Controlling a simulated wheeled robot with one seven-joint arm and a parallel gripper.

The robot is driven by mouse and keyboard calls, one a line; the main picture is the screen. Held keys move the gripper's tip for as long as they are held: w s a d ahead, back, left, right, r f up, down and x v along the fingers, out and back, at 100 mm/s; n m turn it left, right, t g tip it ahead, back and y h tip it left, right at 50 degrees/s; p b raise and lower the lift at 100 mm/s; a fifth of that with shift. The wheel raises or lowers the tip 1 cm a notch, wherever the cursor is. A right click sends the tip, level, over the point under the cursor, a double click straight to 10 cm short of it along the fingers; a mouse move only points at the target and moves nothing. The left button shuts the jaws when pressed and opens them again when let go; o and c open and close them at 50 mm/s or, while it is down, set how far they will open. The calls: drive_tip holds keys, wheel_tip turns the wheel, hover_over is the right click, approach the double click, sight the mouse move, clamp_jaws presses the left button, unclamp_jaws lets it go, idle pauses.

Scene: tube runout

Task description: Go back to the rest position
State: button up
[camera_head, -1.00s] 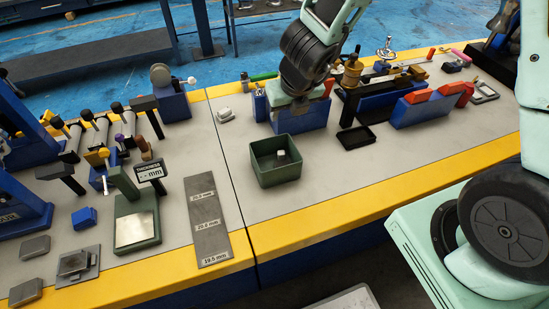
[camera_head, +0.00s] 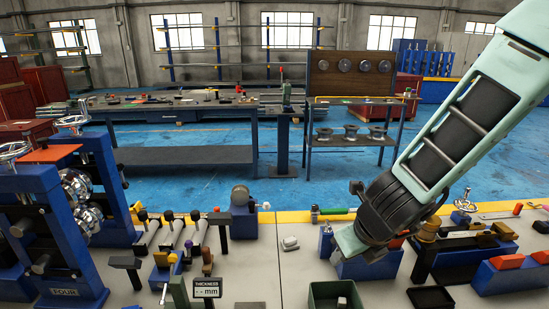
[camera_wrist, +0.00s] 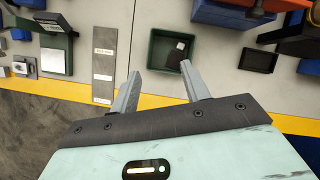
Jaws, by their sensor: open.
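My gripper (camera_wrist: 157,72) is open in the wrist view. Its two grey fingers stand apart with nothing between them, and it points down over the bench. In the head view my arm comes in from the upper right. Its mint-coloured end (camera_head: 352,243) shows in front of a blue block (camera_head: 388,265); the fingers cannot be made out there. A green bin (camera_wrist: 153,50) lies beyond the fingertips in the wrist view, with a small pale block (camera_wrist: 180,46) and a dark piece inside. The bin (camera_head: 318,291) is cut by the lower edge of the head view.
A grey strip with labels (camera_wrist: 104,62) and a green-framed device (camera_wrist: 54,60) lie left of the bin. A black tray (camera_wrist: 258,60) lies right. Blue roller stands (camera_head: 50,240) fill the head view's left. A second workbench (camera_head: 180,108) stands behind across blue floor.

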drive_tip(key=s+a+r+n+g+y, duration=0.1)
drive_tip(key=s+a+r+n+y, duration=0.15)
drive_tip(key=s+a+n, duration=0.6)
drive_tip(key=s+a+r+n+g+y, duration=0.1)
drive_tip(key=s+r+n+g, duration=0.15)
drive_tip(key=n, duration=1.05)
drive_tip(key=s+d+r+n+h, duration=0.1)
drive_tip(key=s+d+n+h, duration=0.1)
drive_tip(key=s+n, duration=0.3)
drive_tip(key=s+d+r+n+g+h, duration=0.1)
drive_tip(key=s+d+n, duration=0.3)
drive_tip(key=n, duration=0.9)
drive_tip(key=shift+s+d+r+h, duration=0.15)
drive_tip(key=shift+s+h, duration=0.4)
drive_tip(key=shift+s, duration=0.35)
